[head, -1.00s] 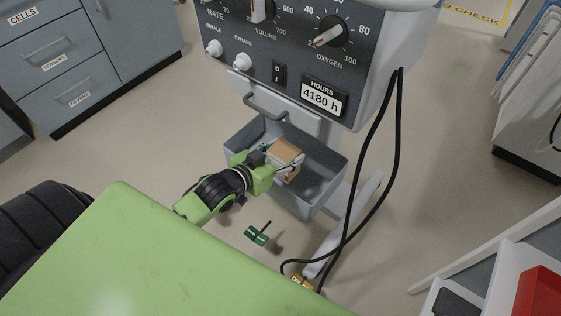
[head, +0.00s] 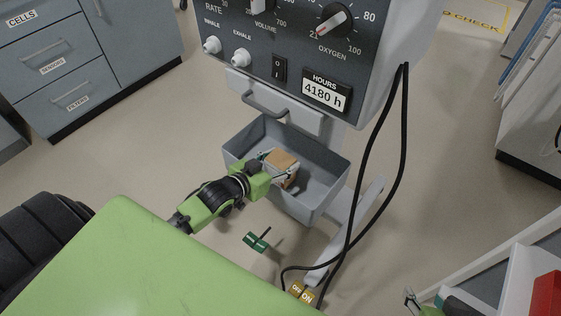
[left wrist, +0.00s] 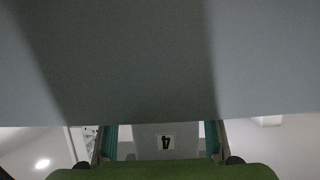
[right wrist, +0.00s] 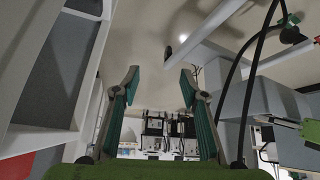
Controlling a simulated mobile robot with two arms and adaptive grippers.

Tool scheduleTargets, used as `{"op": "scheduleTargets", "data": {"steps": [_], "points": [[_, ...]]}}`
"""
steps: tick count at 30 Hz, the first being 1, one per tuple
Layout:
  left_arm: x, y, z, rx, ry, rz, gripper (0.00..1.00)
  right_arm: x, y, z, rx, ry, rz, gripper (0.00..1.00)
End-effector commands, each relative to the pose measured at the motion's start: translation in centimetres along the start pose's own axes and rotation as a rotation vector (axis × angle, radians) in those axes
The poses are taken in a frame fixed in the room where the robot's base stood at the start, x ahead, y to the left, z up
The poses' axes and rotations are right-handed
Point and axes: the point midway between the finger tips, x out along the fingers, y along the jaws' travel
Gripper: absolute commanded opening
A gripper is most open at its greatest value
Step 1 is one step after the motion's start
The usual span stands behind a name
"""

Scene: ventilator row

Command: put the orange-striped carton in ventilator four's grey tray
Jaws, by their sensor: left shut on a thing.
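The carton (head: 285,171), tan on top with a pale side, is held by my left gripper (head: 278,168). In the head view it overlaps the inside of the grey tray (head: 325,196) under the ventilator; I cannot tell whether it touches the tray's floor. My left gripper is shut on it, reaching in over the near left wall. No orange stripe is clear. My right gripper (right wrist: 160,78) is open and empty, at the head view's lower right.
The ventilator's panel (head: 290,50) rises behind the tray. Black cables (head: 385,145) hang to its right. A green cross-shaped thing (head: 257,240) shows below the tray. Grey drawers (head: 75,75) stand at left; a white shelf with a red bin (head: 545,295) is at lower right.

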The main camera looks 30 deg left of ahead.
Motion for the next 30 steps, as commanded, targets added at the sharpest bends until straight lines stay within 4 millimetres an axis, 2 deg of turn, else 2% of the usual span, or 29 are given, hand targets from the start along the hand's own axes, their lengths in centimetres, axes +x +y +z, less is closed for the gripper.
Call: {"op": "scheduleTargets", "data": {"steps": [8, 9, 10, 23, 30], "points": [[0.1, 0.0, 0.2, 0.000, 0.002, 0.000, 0.28, 0.0, 0.0, -0.2, 0.000, 0.007, 0.000, 0.40], [0.1, 0.0, 0.2, 0.000, 0.001, 0.000, 0.59, 0.0, 0.0, -0.2, 0.000, 0.009, 0.000, 0.40], [0.1, 0.0, 0.2, 0.000, 0.001, 0.000, 0.67, 0.0, 0.0, -0.2, 0.000, 0.008, 0.000, 0.40], [-0.1, 0.0, -0.1, 0.000, 0.000, 0.000, 0.68, -0.1, 0.0, -0.1, 0.000, 0.002, -0.001, 0.40], [-2.4, 0.0, -0.1, 0.000, -0.002, 0.000, 0.68, -1.3, 0.5, 4.1, 0.005, -0.172, 0.009, 0.40]]}}
